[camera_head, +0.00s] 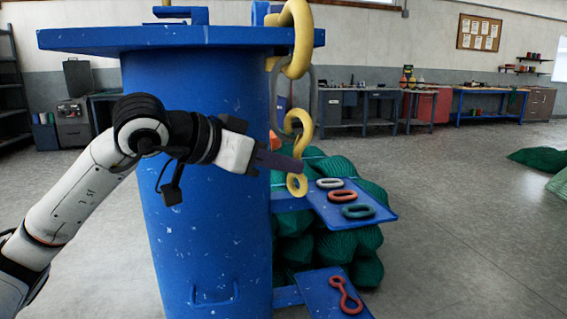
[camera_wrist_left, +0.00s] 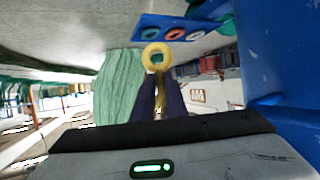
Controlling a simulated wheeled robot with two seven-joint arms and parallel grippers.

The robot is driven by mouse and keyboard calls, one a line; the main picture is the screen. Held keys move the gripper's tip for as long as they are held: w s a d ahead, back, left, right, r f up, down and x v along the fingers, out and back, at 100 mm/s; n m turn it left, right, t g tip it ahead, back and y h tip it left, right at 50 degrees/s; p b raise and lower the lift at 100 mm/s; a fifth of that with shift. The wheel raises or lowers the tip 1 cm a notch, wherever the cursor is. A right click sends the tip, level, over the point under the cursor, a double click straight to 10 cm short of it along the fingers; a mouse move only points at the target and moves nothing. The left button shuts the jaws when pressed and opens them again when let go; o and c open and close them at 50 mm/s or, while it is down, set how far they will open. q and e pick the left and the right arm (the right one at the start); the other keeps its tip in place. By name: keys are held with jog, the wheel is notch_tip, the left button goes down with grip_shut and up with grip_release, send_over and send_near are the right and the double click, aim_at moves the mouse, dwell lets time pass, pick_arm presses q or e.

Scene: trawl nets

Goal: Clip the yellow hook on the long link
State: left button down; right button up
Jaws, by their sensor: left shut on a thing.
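The yellow hook (camera_head: 305,140) is upright in the head view, with its curved end at the top and its round eye (camera_head: 297,185) at the bottom. My left gripper (camera_head: 299,165) is shut on its shank, between curve and eye. In the left wrist view the yellow eye (camera_wrist_left: 158,56) shows just beyond the closed fingertips (camera_wrist_left: 160,82). The grey long link (camera_head: 314,88) hangs from a thick yellow link (camera_head: 303,40). The hook's curve overlaps the long link's lower end; I cannot tell whether it is around it or only beside it. My right gripper is out of view.
A large blue post (camera_head: 200,240) with a flat top (camera_head: 180,38) stands close to my left arm. A blue shelf (camera_head: 385,214) carries several loose links. A lower blue plate (camera_head: 318,300) holds a red piece (camera_head: 345,296). Green net bundles (camera_head: 335,243) lie behind. The floor at right is mostly open.

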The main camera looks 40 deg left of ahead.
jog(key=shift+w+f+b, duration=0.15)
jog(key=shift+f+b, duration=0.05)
jog(key=shift+b, duration=0.25)
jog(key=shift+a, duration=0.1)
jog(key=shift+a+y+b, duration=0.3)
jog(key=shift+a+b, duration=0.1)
jog(key=shift+b, duration=0.2)
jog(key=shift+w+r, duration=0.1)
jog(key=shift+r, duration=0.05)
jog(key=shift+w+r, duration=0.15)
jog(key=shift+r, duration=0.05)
